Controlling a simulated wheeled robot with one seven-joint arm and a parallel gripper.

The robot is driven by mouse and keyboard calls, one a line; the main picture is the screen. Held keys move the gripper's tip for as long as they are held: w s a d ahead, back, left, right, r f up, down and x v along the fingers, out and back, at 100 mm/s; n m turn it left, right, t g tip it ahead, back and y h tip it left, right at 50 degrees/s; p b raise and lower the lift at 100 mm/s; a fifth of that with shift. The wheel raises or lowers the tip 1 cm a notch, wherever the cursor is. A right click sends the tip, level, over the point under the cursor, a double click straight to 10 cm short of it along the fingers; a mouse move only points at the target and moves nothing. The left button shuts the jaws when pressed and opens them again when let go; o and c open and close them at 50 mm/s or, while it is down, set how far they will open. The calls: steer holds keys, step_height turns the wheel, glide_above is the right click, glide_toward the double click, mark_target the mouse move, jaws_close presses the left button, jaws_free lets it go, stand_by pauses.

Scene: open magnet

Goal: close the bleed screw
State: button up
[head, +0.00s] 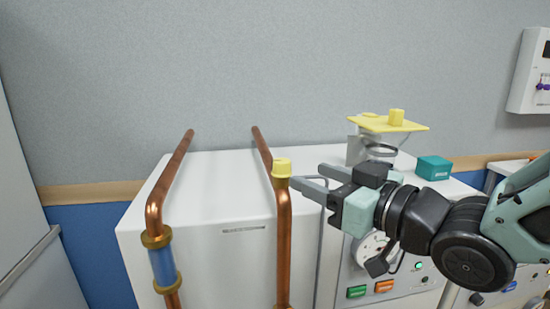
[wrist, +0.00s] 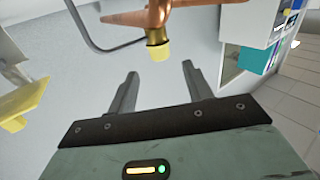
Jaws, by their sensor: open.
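The bleed screw appears to be the yellow cap (head: 281,167) on top of the right copper pipe (head: 284,240). In the wrist view the yellow cap (wrist: 158,51) sits on a brass collar (wrist: 156,37), just beyond my fingertips and roughly midway between them. My gripper (head: 307,178) comes in from the right in the head view, its fingers pointing left at the cap. In the wrist view my gripper (wrist: 160,70) is open with nothing between its fingers. The fingertips look close to the cap, but I see no contact.
A left copper pipe (head: 157,205) with a blue sleeve (head: 163,266) stands by the white cabinet (head: 205,240). Behind my gripper are a yellow plate (head: 375,124) on a stand and a teal box (head: 433,168). A wall box (head: 530,75) hangs at far right.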

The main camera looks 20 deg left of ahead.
mark_target(281, 167)
steer(key=p+x, duration=0.1)
steer(key=x, duration=0.9)
steer(key=shift+w+a+p, duration=0.25)
steer(key=shift+a+p, duration=0.05)
steer(key=shift+p, duration=0.1)
steer(key=c, duration=1)
